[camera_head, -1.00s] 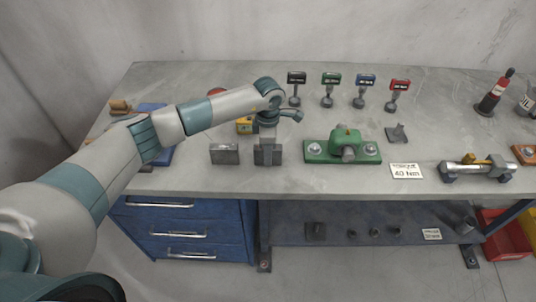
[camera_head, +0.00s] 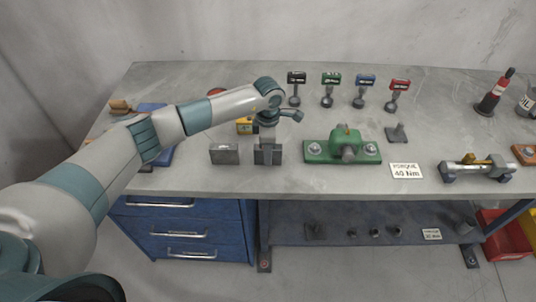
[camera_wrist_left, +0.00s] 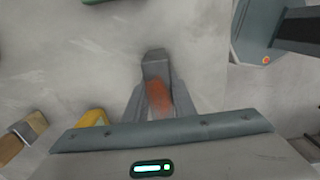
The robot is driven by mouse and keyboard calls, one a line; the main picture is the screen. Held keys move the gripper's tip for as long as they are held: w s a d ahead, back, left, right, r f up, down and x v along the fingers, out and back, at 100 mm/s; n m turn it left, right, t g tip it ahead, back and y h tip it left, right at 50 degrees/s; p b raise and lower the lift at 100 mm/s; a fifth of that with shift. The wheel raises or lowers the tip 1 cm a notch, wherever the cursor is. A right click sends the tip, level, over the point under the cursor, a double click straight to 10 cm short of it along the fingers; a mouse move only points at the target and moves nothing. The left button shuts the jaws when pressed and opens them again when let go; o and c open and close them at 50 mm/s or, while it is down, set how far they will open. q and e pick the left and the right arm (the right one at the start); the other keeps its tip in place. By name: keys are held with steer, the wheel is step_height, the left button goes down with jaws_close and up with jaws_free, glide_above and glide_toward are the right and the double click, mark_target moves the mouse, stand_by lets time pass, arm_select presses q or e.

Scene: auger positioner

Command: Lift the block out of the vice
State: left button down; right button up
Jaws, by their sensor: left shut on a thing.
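My left gripper (camera_head: 267,136) points down at a dark grey, block-like piece (camera_head: 268,156) near the table's front edge. In the left wrist view the fingers (camera_wrist_left: 158,103) are shut on a blurred reddish-brown thing (camera_wrist_left: 158,96), which I take for the block. A grey piece (camera_wrist_left: 155,65) stands right against it, likely part of the vice. The gripper hides most of the block in the head view. I cannot tell whether the block is clear of the vice. My right gripper is not in view.
A similar grey piece (camera_head: 224,154) stands just left of the gripper. A green fixture (camera_head: 316,152) with bolts is close on the right. A yellow item (camera_head: 244,126) sits behind. Several coloured-head stands line the back. A torque sign (camera_head: 405,171) lies front right.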

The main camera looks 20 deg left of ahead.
arm_select(q)
steer(key=shift+w+r, duration=0.1)
steer(key=shift+w, duration=0.1)
steer(key=shift+r, duration=0.1)
steer(key=shift+r+b, duration=1)
steer(key=shift+r, duration=0.15)
steer(key=shift+d+r+b, duration=0.25)
steer(key=shift+r+b, duration=0.25)
steer(key=shift+r, duration=0.3)
steer(key=s+d+r+b, duration=0.3)
steer(key=d+r+b, duration=0.2)
steer(key=d, duration=0.5)
steer(key=shift+d+r, duration=0.4)
steer(key=shift+r, duration=0.55)
steer(key=shift+s, duration=0.1)
